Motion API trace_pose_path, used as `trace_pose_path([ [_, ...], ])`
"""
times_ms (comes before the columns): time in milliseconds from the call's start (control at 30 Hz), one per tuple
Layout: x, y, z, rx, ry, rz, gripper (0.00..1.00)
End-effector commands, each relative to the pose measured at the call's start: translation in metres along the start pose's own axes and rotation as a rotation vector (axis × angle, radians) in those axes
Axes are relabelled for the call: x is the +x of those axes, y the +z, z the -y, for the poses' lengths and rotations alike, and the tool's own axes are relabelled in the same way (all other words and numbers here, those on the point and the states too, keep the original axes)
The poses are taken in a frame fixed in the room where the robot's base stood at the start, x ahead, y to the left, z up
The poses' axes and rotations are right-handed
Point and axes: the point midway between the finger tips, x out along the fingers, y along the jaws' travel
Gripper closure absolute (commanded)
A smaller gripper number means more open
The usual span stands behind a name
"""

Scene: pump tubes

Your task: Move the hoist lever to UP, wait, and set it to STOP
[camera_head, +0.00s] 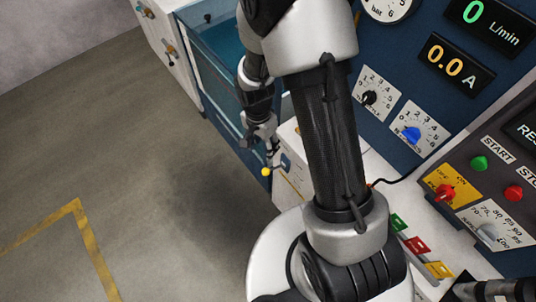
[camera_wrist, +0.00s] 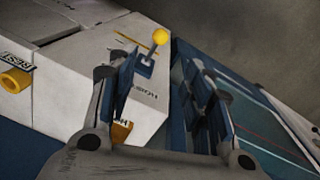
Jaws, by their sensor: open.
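The hoist lever shows in the wrist view as a yellow ball knob (camera_wrist: 160,37) on a short stem, at the end of a white box (camera_wrist: 65,75) with partly hidden lettering. In the head view the yellow knob (camera_head: 265,171) shows just below my gripper (camera_head: 262,140). In the wrist view my gripper (camera_wrist: 166,70) is open, with one finger on each side of the picture. The knob lies beyond the fingertips, nearer the left finger, and appears apart from them. The left finger hides part of the lever's base and the label, so its exact setting is unclear.
A blue-framed water tank (camera_head: 215,45) stands beside the box, close to my right finger in the wrist view. A yellow knob marked REST (camera_wrist: 15,80) sits at the left there. A blue panel with dials (camera_head: 400,110) and a grey control box (camera_head: 500,200) are at right. The floor at left is clear.

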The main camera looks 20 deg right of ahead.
Motion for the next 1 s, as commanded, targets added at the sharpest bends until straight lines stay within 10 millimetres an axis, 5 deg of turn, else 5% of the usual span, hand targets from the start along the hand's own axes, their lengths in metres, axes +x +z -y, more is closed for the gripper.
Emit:
trace_pose_path([
  [167, 0.02, 0.001, 0.0, 0.005, 0.004, 0.002, 0.54],
  [700, 0.136, 0.0, -0.001, 0.003, 0.003, 0.002, 0.54],
  [1000, 0.171, 0.0, 0.0, 0.004, 0.002, 0.001, 0.54],
])
